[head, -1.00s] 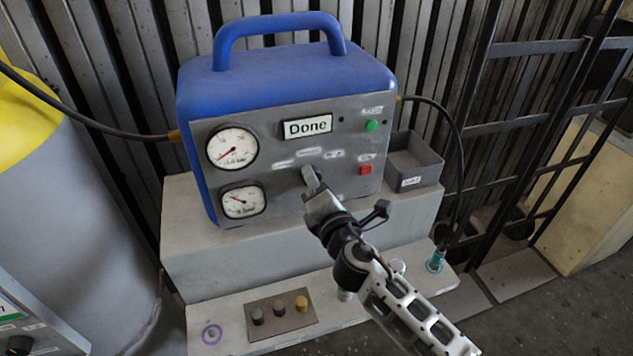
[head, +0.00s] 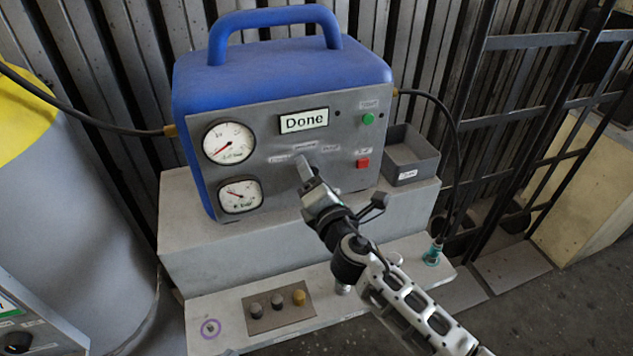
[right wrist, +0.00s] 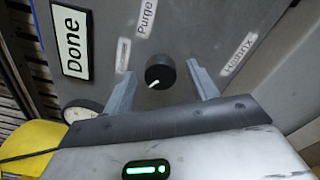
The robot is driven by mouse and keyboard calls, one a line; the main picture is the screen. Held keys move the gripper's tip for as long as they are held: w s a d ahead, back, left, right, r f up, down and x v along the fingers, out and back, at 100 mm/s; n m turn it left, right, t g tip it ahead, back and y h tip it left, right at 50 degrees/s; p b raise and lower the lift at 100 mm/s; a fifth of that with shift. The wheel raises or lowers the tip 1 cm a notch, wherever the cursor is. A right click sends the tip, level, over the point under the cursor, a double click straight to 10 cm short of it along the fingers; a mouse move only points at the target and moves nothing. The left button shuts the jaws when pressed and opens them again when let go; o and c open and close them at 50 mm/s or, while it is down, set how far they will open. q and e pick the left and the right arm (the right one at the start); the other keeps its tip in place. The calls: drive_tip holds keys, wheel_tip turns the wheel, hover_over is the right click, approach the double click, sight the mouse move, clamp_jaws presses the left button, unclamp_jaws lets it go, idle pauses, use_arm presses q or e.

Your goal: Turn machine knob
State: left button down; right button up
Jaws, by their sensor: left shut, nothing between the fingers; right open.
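The blue machine (head: 280,75) stands on a grey block, with a grey front panel facing me. Its display (head: 304,120) reads "Done". My right gripper (head: 307,172) reaches in from the lower right to the panel's lower middle, and it hides the knob in the head view. In the right wrist view the black round knob (right wrist: 160,69) shows between the open fingers of my right gripper (right wrist: 158,88), with a gap on each side. The knob's white pointer points down and left in that view. A "Purge" label (right wrist: 147,18) is near it. My left gripper is not in view.
Two gauges (head: 230,143) are on the panel's left, a green button (head: 368,119) and a red button (head: 363,162) on its right. A grey bin (head: 411,160) stands beside the machine. A small plate with three knobs (head: 278,304) lies on the lower step.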

drive_tip(key=b+v, duration=0.1)
drive_tip(key=v, duration=1.5)
drive_tip(key=s+d+f+m+g+h, duration=0.1)
drive_tip(key=s+d+f+m+g, duration=0.2)
drive_tip(key=f+m, duration=0.6)
drive_tip(key=s+d+f+m+g+h, duration=0.1)
drive_tip(key=s+d+f+m+g, duration=0.3)
drive_tip(key=m, duration=1.1)
drive_tip(key=s+d+f, duration=0.2)
drive_tip(key=s+f, duration=0.2)
drive_tip(key=f, duration=0.1)
drive_tip(key=shift+s+d+f+m+h, duration=0.25)
drive_tip(key=shift+d+f+m+h, duration=0.05)
drive_tip(key=shift+f+h, duration=0.1)
drive_tip(key=shift+s+d+f+m, duration=0.15)
drive_tip(key=shift+s+m, duration=0.05)
drive_tip(key=shift+m, duration=0.1)
drive_tip(key=shift+c, duration=0.4)
